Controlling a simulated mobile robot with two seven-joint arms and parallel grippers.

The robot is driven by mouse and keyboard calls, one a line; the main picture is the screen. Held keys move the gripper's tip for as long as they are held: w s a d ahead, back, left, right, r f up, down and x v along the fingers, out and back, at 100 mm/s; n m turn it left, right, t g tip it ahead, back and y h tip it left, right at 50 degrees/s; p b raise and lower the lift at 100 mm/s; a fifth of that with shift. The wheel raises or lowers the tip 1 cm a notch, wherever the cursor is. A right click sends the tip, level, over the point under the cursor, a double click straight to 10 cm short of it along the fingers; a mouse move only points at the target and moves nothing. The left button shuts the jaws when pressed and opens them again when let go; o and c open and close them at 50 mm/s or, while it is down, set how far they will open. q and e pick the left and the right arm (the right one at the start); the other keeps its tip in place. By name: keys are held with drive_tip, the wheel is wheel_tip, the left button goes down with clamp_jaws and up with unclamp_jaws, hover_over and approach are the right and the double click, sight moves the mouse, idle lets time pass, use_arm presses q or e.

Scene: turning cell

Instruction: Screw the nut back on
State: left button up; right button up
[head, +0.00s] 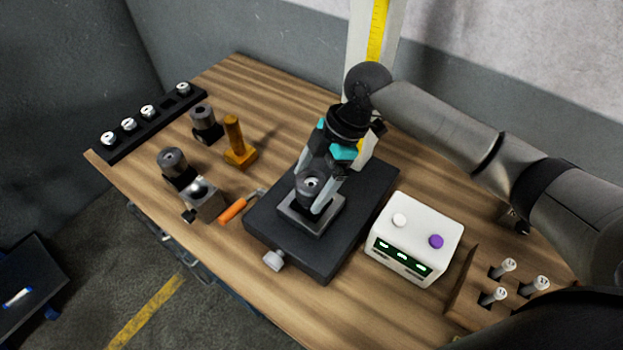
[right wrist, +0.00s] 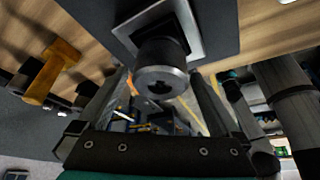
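A dark, round nut-like part (head: 311,184) with a lighter ring and dark opening on its top stands upright in a square metal fixture (head: 318,226) on a black base plate (head: 273,226). My right gripper (head: 312,190) comes down over it, one finger on each side. In the right wrist view the same part (right wrist: 162,82) sits between the two fingers, with a gap on both sides. The right gripper is open. Whether the part is seated on a thread cannot be told. My left gripper is not in view.
Two dark cylinders (head: 173,162) and a shiny metal block (head: 203,196) stand at left, near an orange-handled tool (head: 233,209) and an orange stand (head: 239,152). A black rack (head: 120,149) holds several small pieces. A white button box (head: 416,240) stands close on the right.

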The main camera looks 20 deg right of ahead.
drive_tip(key=v, duration=1.5)
drive_tip(key=shift+r, duration=0.15)
drive_tip(key=shift+d, duration=0.1)
